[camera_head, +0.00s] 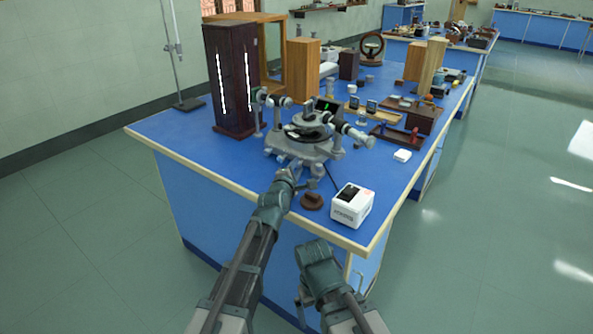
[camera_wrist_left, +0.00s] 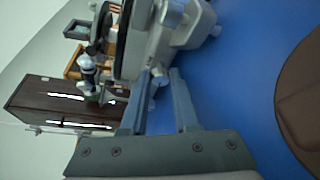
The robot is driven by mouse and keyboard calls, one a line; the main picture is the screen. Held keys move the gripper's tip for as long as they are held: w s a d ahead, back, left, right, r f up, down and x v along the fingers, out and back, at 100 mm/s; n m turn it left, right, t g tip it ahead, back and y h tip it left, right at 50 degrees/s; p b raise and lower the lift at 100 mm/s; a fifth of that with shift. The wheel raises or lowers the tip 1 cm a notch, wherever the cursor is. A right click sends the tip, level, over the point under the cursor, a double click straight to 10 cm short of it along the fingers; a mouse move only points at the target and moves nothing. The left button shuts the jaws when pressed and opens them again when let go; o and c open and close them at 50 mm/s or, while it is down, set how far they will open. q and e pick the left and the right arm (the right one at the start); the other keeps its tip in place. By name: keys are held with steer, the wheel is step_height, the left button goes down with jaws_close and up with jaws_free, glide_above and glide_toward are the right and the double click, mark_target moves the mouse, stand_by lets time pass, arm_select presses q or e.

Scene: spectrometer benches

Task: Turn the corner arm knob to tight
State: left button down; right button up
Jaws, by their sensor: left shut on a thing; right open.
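The grey spectrometer (camera_head: 310,150) stands on the near part of the blue bench, with its round table and two telescope tubes on top. My left gripper (camera_head: 292,174) is at its near lower corner. In the left wrist view, the fingers of my left gripper (camera_wrist_left: 160,82) reach the small grey knob (camera_wrist_left: 158,78) under the spectrometer body (camera_wrist_left: 150,35). They are shut on this knob, which shows between the tips. My right gripper (camera_head: 316,250) is low in front of the bench's near edge, away from the spectrometer; its fingers are hard to make out.
A brown round object (camera_head: 312,201) and a white box with a dark display (camera_head: 352,204) sit close to the right of my left gripper. A tall dark lamp cabinet (camera_head: 232,80) stands behind left. Wooden blocks and small instruments fill the far bench.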

arm_select(q)
steer(key=shift+s+f, duration=0.1)
stand_by(0.5)
steer(key=c, duration=0.7)
jaws_free()
steer(key=shift+o, duration=0.2)
steer(key=p+v, duration=0.2)
steer(key=v, duration=1.1)
steer(key=shift+s+a, duration=0.1)
steer(key=shift+s, duration=0.25)
